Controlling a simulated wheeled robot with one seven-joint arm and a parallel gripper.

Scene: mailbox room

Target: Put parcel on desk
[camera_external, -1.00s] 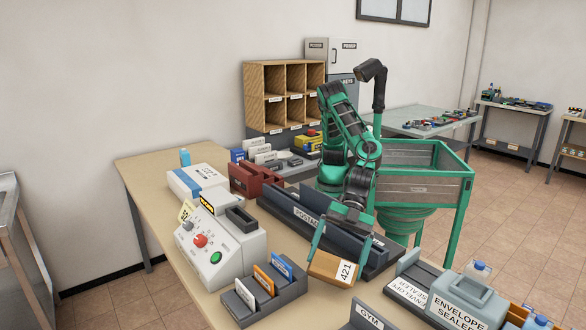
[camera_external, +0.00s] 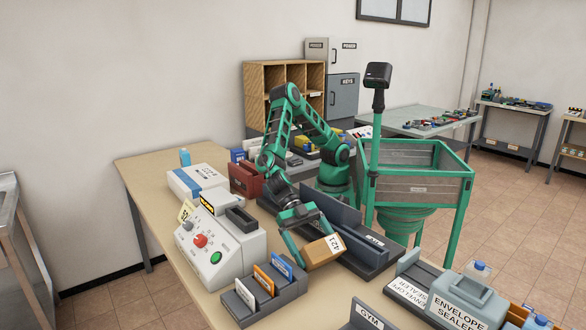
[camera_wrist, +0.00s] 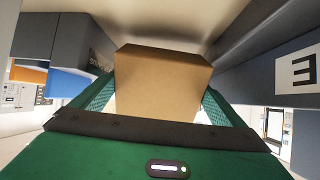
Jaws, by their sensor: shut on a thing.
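The parcel is a small brown box (camera_external: 322,252) with a white label reading 421. My gripper (camera_external: 312,240) is shut on it, with green fingers on its two sides. The parcel is tilted and appears held above the desk (camera_external: 290,307), near the front of the dark postage machine; the exact gap below it cannot be told. In the wrist view the parcel (camera_wrist: 160,82) sits between the green fingers and fills the middle.
A grey card holder (camera_external: 262,305) stands to the left of the parcel. The dark postage unit (camera_external: 370,255) is at the right, with the envelope sealer (camera_external: 460,300) beyond. Bare desk lies in front of the parcel.

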